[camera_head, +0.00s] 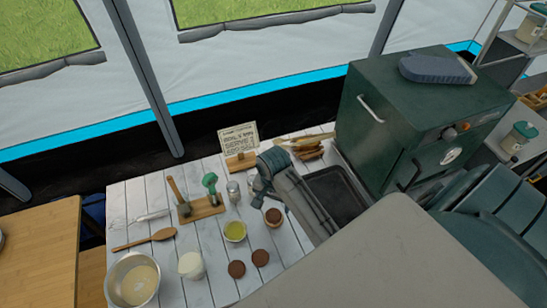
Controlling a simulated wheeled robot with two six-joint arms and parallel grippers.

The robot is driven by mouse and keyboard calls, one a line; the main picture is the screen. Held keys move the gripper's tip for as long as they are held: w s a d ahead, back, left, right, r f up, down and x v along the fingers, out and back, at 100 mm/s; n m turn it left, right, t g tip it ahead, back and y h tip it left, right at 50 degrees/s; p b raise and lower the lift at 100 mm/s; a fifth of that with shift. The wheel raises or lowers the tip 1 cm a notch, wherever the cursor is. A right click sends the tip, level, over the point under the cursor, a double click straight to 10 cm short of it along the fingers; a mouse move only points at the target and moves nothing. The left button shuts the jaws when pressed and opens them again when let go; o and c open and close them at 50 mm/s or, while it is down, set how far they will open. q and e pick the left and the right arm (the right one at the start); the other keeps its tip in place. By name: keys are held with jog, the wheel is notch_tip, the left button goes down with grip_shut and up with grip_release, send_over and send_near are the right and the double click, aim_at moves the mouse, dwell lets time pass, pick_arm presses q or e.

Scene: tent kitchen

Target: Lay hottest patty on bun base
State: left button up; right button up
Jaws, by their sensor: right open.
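Two dark brown round discs, which look like patties, lie side by side on the white plank table: the left disc (236,269) and the right disc (260,257). I cannot tell which is hottest. A small round container with a brown top (273,217) stands behind them. I cannot make out a bun base for certain; brown bread-like pieces (308,150) lie at the back of the table. My right gripper (261,187) is open above the table, behind the brown-topped container, with no object visible in it. My right arm hides part of the table. My left gripper is out of view.
A black tray (338,193) lies beside the green oven (382,150). A yellow-filled bowl (235,231), white cup (191,265), metal bowl (118,290), wooden spoon (146,240), utensil stand (203,209) and shaker (233,191) crowd the table. A sign (238,140) stands behind.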

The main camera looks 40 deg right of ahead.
notch_tip(320, 180, up, 6)
jog(key=shift+f+p, duration=0.2)
jog(key=shift+p, duration=0.6)
jog(key=shift+f, duration=0.1)
